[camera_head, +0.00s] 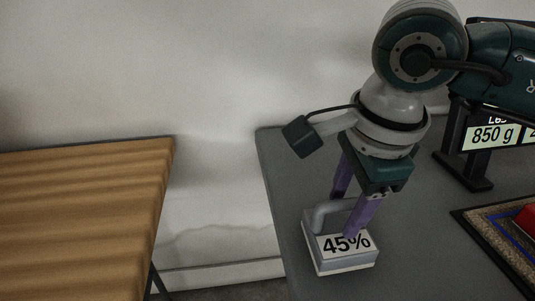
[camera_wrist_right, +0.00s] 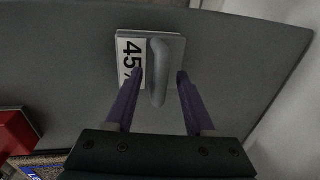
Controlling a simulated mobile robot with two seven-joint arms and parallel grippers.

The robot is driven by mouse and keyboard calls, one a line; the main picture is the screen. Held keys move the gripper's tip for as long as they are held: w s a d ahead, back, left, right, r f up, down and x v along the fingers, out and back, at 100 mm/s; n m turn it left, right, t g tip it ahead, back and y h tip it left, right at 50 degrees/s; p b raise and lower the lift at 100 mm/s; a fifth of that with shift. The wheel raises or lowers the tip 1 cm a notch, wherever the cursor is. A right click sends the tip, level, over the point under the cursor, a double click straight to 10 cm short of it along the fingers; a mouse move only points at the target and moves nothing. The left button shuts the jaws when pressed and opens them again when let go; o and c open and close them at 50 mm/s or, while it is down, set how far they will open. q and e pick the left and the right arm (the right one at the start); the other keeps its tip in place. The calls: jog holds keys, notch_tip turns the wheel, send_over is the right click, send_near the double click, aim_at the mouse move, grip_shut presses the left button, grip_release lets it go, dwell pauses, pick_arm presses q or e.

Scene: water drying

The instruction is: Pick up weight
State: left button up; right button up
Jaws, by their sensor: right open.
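The weight (camera_head: 341,262) is a grey block with a white "45%" label and a raised bar handle. It sits near the left edge of the grey table. My right gripper (camera_head: 350,211) points down at it with purple fingers apart, around the handle in the head view. In the right wrist view the weight (camera_wrist_right: 134,62) is ahead, with its handle (camera_wrist_right: 159,72) between the two open fingers of the right gripper (camera_wrist_right: 158,85). I cannot tell whether a finger touches the handle. My left gripper is not in view.
The grey table (camera_head: 290,190) also holds a display (camera_head: 492,136) reading "850 g" and a dark-framed tray (camera_head: 484,233) with a red object (camera_head: 527,219) at the right. A wooden table (camera_head: 85,215) stands at the left, across a gap.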

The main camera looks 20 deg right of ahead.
grip_shut()
dwell(1.3)
